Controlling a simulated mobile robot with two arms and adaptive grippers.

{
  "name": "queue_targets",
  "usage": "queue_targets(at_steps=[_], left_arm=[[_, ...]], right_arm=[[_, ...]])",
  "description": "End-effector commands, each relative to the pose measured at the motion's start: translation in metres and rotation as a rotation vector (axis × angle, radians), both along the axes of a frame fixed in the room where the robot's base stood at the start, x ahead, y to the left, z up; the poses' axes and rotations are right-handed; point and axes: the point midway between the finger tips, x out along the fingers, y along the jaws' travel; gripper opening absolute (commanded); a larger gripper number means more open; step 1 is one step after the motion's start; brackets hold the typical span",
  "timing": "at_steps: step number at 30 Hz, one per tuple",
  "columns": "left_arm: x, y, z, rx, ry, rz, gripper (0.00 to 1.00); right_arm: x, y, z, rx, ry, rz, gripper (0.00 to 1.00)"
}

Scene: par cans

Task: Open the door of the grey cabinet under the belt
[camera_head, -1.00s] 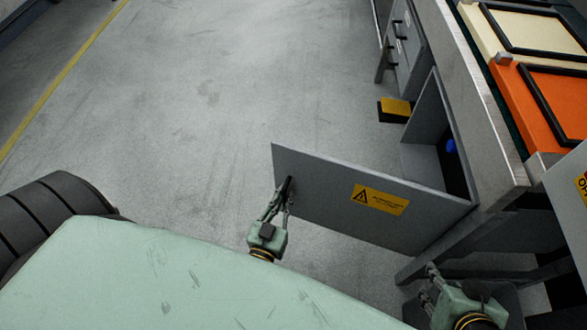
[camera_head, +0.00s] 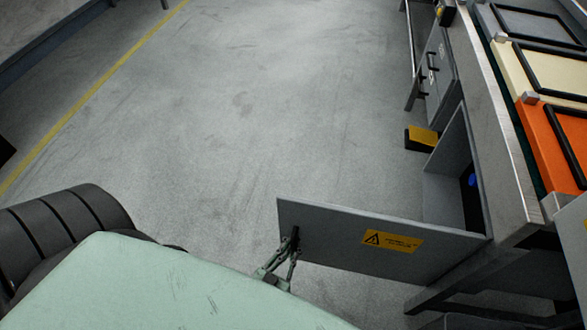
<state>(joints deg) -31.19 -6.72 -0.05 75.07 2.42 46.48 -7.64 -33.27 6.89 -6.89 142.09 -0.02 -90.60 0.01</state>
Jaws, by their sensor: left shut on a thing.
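The grey cabinet (camera_head: 449,142) stands under the belt (camera_head: 507,112) at the right, its front open. Its grey door (camera_head: 335,231) stands out wide from the cabinet toward the left and carries a yellow warning label (camera_head: 392,241). A black handle (camera_head: 295,235) sits near the door's free edge. My left gripper (camera_head: 292,246) is shut on this handle; its fingertips partly cover it. My right gripper is not in view.
A yellow and black block (camera_head: 422,138) lies on the floor beyond the open cabinet. Grey drawers (camera_head: 438,68) stand farther back. An orange tray (camera_head: 556,140) and a cream tray (camera_head: 540,75) are on the belt. The floor at the left is clear.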

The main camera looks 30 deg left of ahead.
Motion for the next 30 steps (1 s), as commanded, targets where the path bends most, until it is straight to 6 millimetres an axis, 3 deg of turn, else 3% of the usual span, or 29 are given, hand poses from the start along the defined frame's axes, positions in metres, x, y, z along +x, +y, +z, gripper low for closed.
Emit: queue_targets(at_steps=[2,3,10,22,30], left_arm=[[0.0,0.004,0.001,0.005,-0.005,0.005,0.0],[0.0,0.004,0.001,0.005,-0.005,0.006,0.1],[0.0,0.003,0.001,0.001,-0.002,0.004,0.29],[-0.007,0.001,0.0,0.0,0.001,0.003,0.29],[-0.059,-0.004,-0.001,0.0,0.004,0.002,0.29]], right_arm=[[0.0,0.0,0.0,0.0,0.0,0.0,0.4],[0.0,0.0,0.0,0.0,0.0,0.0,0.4],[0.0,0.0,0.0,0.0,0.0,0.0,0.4],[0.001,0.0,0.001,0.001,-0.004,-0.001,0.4],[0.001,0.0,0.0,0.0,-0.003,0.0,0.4]])
